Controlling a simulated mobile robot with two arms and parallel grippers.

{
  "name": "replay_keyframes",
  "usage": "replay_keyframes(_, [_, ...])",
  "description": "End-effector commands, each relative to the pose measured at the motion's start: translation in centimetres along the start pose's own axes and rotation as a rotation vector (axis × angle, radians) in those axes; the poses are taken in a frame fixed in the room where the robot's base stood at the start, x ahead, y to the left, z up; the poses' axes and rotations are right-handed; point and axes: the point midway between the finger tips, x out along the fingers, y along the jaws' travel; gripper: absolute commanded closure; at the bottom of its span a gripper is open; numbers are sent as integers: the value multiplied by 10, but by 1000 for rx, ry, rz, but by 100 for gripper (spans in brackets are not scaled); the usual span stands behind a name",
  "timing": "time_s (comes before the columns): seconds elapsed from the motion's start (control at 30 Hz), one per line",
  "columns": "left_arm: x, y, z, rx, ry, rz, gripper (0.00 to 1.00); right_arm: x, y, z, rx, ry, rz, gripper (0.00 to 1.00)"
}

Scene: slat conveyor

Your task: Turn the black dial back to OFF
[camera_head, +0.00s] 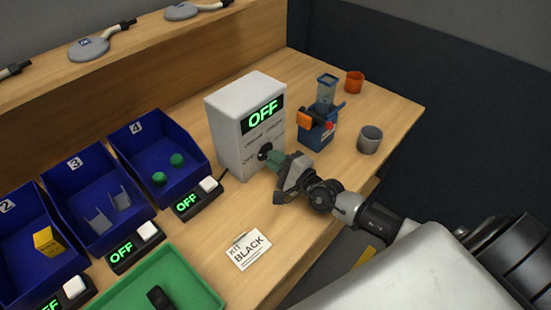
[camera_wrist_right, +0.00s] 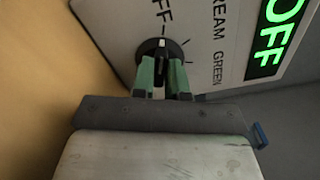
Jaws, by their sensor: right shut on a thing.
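A light grey control box (camera_head: 228,120) stands on the table, its green display (camera_head: 262,113) reading OFF. Its black dial (camera_head: 265,151) is on the front face below the display. In the right wrist view the dial (camera_wrist_right: 158,45) shows between the green fingertips, with a white mark on it and label text around it. My right gripper (camera_head: 273,160) is shut on the dial; in the wrist view its two fingers (camera_wrist_right: 164,75) are on either side of the knob. The exact label under the pointer is hard to read. My left gripper is not in view.
Blue numbered bins (camera_head: 112,223) with small parts and OFF displays stand at left. A green tray (camera_head: 207,289) holds a black part. A white KIT BLACK card (camera_head: 249,250) lies in front. A blue device (camera_head: 318,131), a grey cup (camera_head: 370,139) and an orange cup (camera_head: 354,82) stand right.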

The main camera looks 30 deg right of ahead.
Motion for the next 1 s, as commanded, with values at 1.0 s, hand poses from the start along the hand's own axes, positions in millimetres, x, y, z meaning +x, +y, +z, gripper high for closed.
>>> replay_keyframes(1.0, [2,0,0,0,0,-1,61,-10,2,-1,-10,0,3,61])
